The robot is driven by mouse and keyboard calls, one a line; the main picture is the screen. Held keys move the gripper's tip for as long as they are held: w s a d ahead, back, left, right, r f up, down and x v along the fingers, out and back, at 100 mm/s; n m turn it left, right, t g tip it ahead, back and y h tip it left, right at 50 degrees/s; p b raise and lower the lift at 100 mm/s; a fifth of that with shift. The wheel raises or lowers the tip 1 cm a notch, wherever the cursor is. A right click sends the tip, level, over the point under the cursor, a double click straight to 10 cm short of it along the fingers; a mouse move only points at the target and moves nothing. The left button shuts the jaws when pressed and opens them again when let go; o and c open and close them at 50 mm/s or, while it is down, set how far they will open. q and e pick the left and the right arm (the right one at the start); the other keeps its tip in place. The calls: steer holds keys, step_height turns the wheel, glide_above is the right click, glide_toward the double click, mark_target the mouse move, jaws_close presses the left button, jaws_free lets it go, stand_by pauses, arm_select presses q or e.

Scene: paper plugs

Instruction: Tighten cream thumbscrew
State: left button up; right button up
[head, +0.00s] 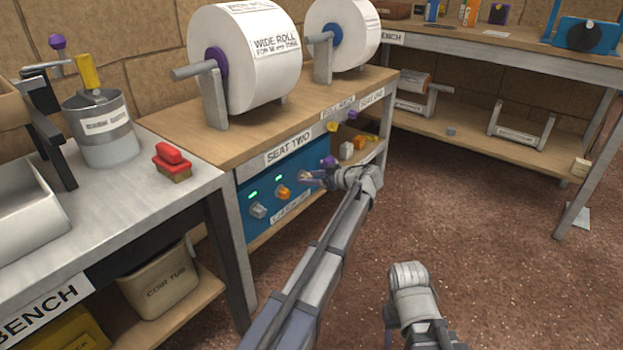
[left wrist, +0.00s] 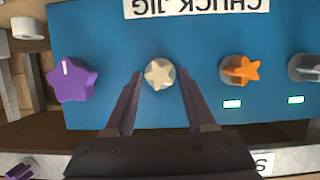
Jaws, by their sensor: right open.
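The cream thumbscrew (left wrist: 159,74) is a small star-shaped knob on the blue chuck jig panel (left wrist: 200,110). It sits between the purple knob (left wrist: 75,79) and the orange thumbscrew (left wrist: 241,70) in the left wrist view. My left gripper (left wrist: 160,82) is open, its fingertips on either side of the cream thumbscrew with gaps showing; I cannot tell whether they reach past its face. In the head view my left gripper (head: 312,179) is at the panel and mostly hides that thumbscrew. My right gripper (head: 415,335) is open and empty, low over the floor.
A grey thumbscrew (head: 257,210) is at the panel's left end; green lights glow by it and the orange one. A wooden top with large paper rolls (head: 255,60) is above the panel. A metal bench (head: 110,200) stands left.

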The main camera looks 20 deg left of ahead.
arm_select(q)
jaws_close()
steer(key=shift+w, duration=0.1)
stand_by(0.3)
steer(key=shift+w+d+m+g+y, duration=0.15)
steer(key=shift+m+g+y, duration=0.15)
steer(key=shift+m+g, duration=0.6)
steer(key=shift+f+m+g+y+b, duration=0.1)
steer(key=shift+m+g+y+b, duration=0.45)
steer(key=shift+m, duration=0.85)
steer(key=shift+o, duration=1.8)
jaws_free()
